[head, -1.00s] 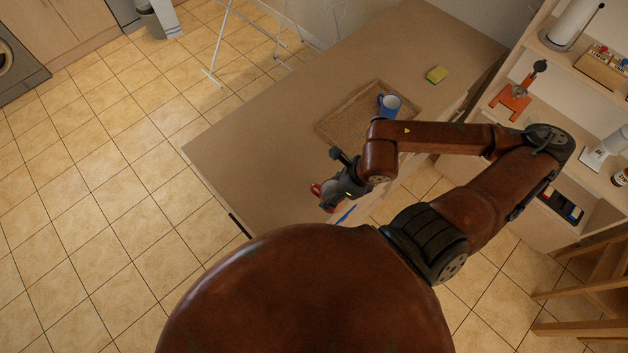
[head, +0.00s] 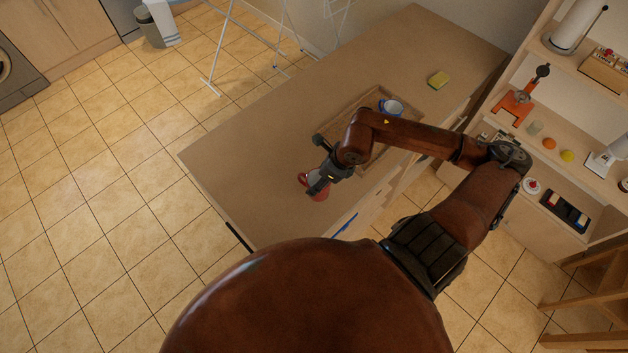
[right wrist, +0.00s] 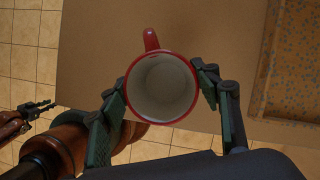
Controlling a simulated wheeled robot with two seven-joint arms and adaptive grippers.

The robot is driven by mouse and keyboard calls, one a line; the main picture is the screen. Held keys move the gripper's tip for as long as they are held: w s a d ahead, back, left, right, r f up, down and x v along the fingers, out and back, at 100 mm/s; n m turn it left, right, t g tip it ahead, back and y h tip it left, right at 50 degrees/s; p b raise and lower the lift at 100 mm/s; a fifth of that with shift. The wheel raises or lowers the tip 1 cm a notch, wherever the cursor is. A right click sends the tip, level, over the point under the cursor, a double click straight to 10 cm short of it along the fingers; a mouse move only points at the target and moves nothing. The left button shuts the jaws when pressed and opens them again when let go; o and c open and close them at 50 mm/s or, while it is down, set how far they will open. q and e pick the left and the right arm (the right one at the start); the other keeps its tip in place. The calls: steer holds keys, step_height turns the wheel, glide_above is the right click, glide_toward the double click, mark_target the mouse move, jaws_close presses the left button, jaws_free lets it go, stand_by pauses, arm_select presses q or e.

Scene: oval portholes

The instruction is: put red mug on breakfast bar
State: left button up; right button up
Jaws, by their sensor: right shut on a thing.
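The red mug (head: 316,190) is white inside and upright, with its handle pointing to the top in the right wrist view (right wrist: 162,88). My right gripper (right wrist: 160,92) is shut on it, one finger on each side of the body. In the head view my right gripper (head: 322,180) is over the near part of the brown breakfast bar (head: 260,150) and partly covers the mug. I cannot tell whether the mug's base touches the top. My left gripper (right wrist: 38,108) shows small at the left of the right wrist view; its jaw state is unclear.
A tray (head: 345,112) on the bar holds a blue mug (head: 391,108), partly behind my right arm. Shelves (head: 530,150) with small items stand at the right. The bar's left part is clear.

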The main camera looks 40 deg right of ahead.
mark_target(314, 182)
steer(key=w+f, duration=0.3)
steer(key=shift+d+f, duration=0.25)
steer(key=shift+d, duration=0.15)
step_height(314, 182, down, 2)
steer(key=shift+f+p, duration=0.15)
steer(key=shift+p, duration=0.65)
steer(key=shift+f, duration=0.3)
steer(key=shift+f, duration=0.1)
steer(key=o, duration=1.4)
steer(key=shift+o, duration=0.2)
